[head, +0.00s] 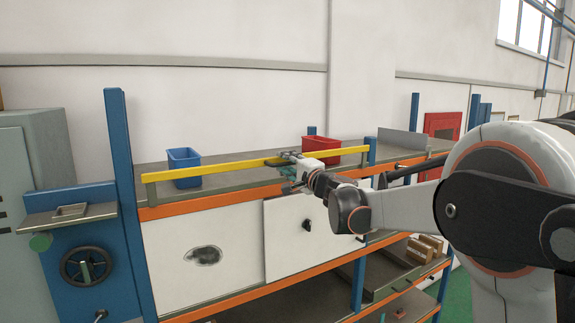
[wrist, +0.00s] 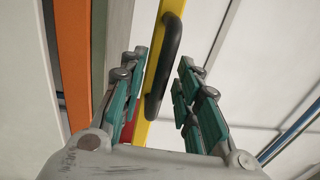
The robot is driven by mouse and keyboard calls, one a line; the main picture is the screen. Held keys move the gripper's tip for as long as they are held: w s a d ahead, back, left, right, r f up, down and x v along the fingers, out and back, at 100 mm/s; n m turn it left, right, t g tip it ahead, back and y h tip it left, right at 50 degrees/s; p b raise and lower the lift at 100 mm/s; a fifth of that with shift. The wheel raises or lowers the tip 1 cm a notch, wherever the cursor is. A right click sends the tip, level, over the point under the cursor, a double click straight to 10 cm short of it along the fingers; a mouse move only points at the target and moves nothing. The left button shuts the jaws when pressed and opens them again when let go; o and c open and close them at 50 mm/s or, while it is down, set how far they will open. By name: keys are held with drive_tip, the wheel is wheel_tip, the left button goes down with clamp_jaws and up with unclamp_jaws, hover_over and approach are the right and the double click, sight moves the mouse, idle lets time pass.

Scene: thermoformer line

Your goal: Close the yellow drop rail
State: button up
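The yellow drop rail (head: 225,168) runs along the front of the upper shelf in the head view, a little above the shelf's edge. Its left end is at a short grey post and its right end is by a blue upright. In the wrist view the yellow rail (wrist: 142,130) carries a black handle (wrist: 165,62). My gripper (head: 287,172) is at the middle of the rail, and it hides the handle in the head view. In the wrist view my gripper (wrist: 160,85) is open, with the handle between its teal fingers and a visible gap on the right side.
A blue bin (head: 185,168) and a red bin (head: 321,150) stand on the shelf behind the rail. An orange beam (head: 215,202) runs below it. White panels (head: 200,255) close the front beneath. A blue post (head: 124,190) stands at the left.

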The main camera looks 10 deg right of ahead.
drive_tip(key=shift+s, duration=0.1)
drive_tip(key=v, duration=1.1)
drive_tip(key=shift+s+d, duration=0.15)
drive_tip(key=shift+s, duration=0.2)
drive_tip(key=shift+f, duration=0.15)
